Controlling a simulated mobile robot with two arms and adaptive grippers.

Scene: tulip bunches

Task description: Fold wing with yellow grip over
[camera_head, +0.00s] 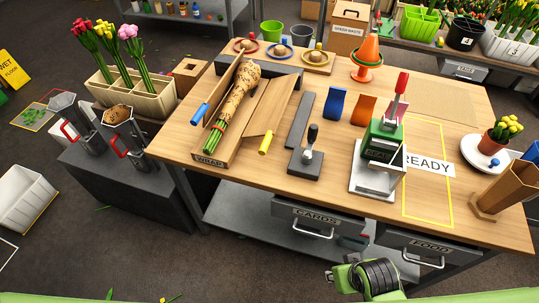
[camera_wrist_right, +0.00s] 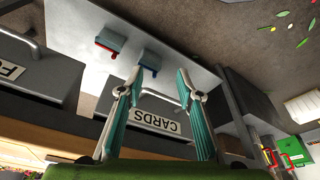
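The wrap station (camera_head: 208,160), labelled WRAP, stands on the table's left part. A bunch in speckled brown paper (camera_head: 238,92) lies in it, green stems (camera_head: 215,138) toward the front. The wing with the yellow grip (camera_head: 265,143) slopes out to the right of the bunch, its panel (camera_head: 270,105) not over the paper. The other wing (camera_head: 222,90), with a blue grip (camera_head: 200,113), stands along the bunch's left side. My right gripper (camera_wrist_right: 160,78) is open and empty in the wrist view, near the CARDS drawer. My left gripper is not in view.
A black-knobbed tool (camera_head: 306,155) and a green press with a red handle (camera_head: 385,135) stand right of the station. The CARDS drawer (camera_head: 312,217) hangs below the table's front edge. A grey stand with metal holders (camera_head: 125,130) is at the left.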

